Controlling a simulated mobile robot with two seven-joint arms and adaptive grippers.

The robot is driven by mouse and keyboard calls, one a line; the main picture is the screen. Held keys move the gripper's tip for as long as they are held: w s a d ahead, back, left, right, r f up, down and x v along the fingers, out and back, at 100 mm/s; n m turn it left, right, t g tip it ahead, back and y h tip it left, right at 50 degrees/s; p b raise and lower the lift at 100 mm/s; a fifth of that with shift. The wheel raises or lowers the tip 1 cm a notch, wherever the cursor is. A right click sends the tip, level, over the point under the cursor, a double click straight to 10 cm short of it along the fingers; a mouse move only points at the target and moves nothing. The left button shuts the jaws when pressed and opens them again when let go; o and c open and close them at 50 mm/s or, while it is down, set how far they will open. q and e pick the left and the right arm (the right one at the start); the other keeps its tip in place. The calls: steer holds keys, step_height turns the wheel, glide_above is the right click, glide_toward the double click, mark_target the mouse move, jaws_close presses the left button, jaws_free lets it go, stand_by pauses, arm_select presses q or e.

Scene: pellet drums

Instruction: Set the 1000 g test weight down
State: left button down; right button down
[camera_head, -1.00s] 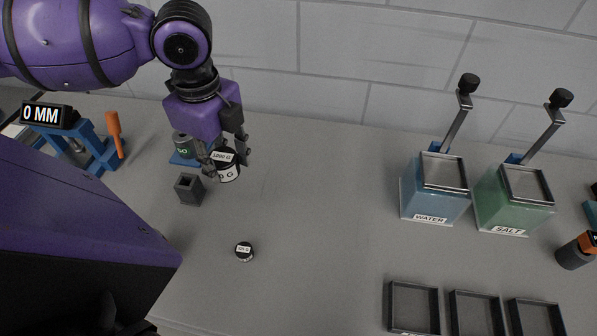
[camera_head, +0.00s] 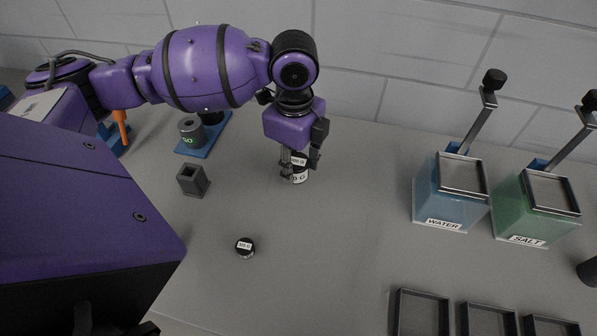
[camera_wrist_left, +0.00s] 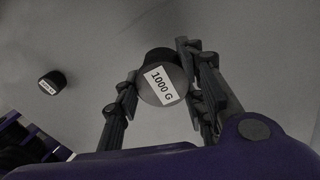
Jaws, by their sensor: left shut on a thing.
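My right gripper does not show.
A smaller dark weight (camera_head: 245,250) stands nearer the front. A grey square holder (camera_head: 193,181) and a blue stand (camera_head: 205,140) are to the left. Water (camera_head: 440,207) and salt (camera_head: 530,222) bins stand right, behind dark trays (camera_head: 421,312). The bench around the held weight is clear.

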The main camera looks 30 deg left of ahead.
mark_target(298, 174)
arm_select(q)
steer(key=shift+w+d+f, duration=0.1)
steer(key=shift+w+f, duration=0.05)
steer(key=shift+f, duration=0.75)
steer(key=shift+w+d+f, duration=0.1)
steer(key=shift+f, duration=0.75)
steer(key=shift+f, duration=0.1)
steer(key=c, duration=1.1)
jaws_free()
steer(key=shift+s+f, duration=0.1)
step_height(298, 174, up, 12)
steer(key=shift+r+p, duration=0.1)
steer(key=shift+p, duration=0.25)
